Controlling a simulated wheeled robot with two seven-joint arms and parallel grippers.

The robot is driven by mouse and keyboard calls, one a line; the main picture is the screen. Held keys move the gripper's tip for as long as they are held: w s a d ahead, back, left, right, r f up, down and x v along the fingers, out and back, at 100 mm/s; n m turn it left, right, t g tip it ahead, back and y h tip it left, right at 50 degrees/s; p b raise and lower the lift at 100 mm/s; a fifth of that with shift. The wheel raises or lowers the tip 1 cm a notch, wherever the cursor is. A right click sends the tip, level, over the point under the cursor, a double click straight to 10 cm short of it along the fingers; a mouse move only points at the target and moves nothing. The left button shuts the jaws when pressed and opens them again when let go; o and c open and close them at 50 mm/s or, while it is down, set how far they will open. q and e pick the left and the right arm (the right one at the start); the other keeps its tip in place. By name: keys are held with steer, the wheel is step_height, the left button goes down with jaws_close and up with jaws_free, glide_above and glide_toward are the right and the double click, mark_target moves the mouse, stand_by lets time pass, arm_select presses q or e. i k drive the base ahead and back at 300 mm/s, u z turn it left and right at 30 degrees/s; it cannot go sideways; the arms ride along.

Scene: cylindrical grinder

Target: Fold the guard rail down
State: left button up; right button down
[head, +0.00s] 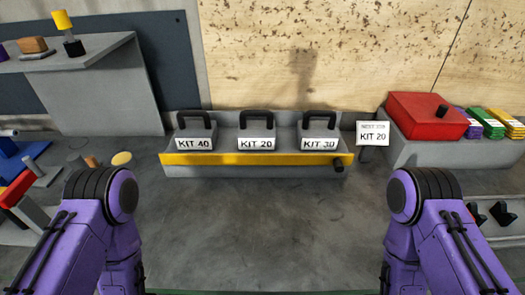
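A yellow guard rail (225,160) runs across the front of a grey tray, in the middle of the head view. It stands upright before the lower part of three grey kits. A dark knob (354,161) sits at its right end. The kits have black handles and white labels: KIT 40 (195,143), KIT 20 (257,143) and KIT 30 (319,143). My purple left and right arms show at the lower left and lower right, apart from the rail. Neither gripper is in view.
A sign reading KIT 20 (373,134) stands right of the tray. A red box (426,115) and several colored packs sit on a grey block at right. A grey shelf (60,55) stands at left. The surface before the rail is clear.

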mark_target(336, 160)
steer(key=k, duration=0.45)
steer(key=z, duration=2.1)
steer(key=k, duration=1.1)
steer(key=u, duration=1.65)
steer(key=i, duration=0.5)
steer(key=z, duration=0.05)
